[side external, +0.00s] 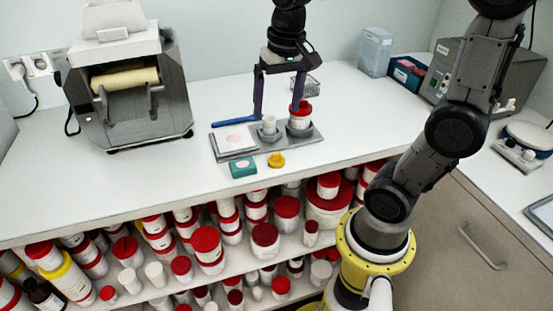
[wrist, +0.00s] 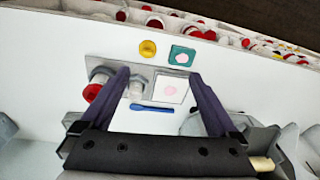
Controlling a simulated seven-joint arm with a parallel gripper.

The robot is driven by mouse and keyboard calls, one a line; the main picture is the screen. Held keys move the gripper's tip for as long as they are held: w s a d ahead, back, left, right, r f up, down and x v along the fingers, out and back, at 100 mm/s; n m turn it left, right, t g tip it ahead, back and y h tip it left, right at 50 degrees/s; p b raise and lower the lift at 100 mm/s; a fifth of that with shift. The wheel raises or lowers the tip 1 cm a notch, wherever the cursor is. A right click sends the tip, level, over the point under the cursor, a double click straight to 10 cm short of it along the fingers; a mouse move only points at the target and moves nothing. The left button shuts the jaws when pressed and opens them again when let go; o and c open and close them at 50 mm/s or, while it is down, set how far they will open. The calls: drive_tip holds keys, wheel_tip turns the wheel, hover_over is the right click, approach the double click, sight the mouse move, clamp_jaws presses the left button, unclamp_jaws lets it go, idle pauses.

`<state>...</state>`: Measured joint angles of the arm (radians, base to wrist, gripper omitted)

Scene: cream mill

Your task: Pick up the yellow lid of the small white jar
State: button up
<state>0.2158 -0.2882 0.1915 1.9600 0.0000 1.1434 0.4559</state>
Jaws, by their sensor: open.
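The yellow lid (side external: 276,160) lies by itself on the white worktop, in front of the grey tray (side external: 236,155). In the wrist view the yellow lid (wrist: 148,48) is at the top centre, beyond the fingertips. The small white jar (side external: 269,126) stands on the tray without the yellow lid on it. It also shows in the wrist view (wrist: 137,89), close to the left-hand finger. My gripper (side external: 277,113) is open and empty, with its fingers pointing down above the tray. In the wrist view my gripper (wrist: 159,73) has its fingers spread wide.
A red-lidded jar (side external: 300,118) stands on the tray's right side. A white pad with a pink patch lies on its left. A green box (side external: 243,167) sits left of the yellow lid. A blue tool (side external: 234,121) lies behind. The front worktop edge is close, above shelved jars.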

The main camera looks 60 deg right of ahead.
drive_tip(key=w+d+f+m+g, duration=0.1)
drive_tip(key=w+d+f+g, duration=0.1)
drive_tip(key=d+f, duration=0.2)
hover_over(277, 153)
wheel_tip(277, 153, down, 8)
drive_tip(key=shift+a+r, duration=0.1)
drive_tip(key=shift+a, duration=0.05)
drive_tip(key=shift+f, duration=2.9)
drive_tip(key=shift+c, duration=0.2)
drive_tip(key=c, duration=1.4)
drive_tip(key=shift+o, duration=0.2)
drive_tip(key=shift+r, duration=0.1)
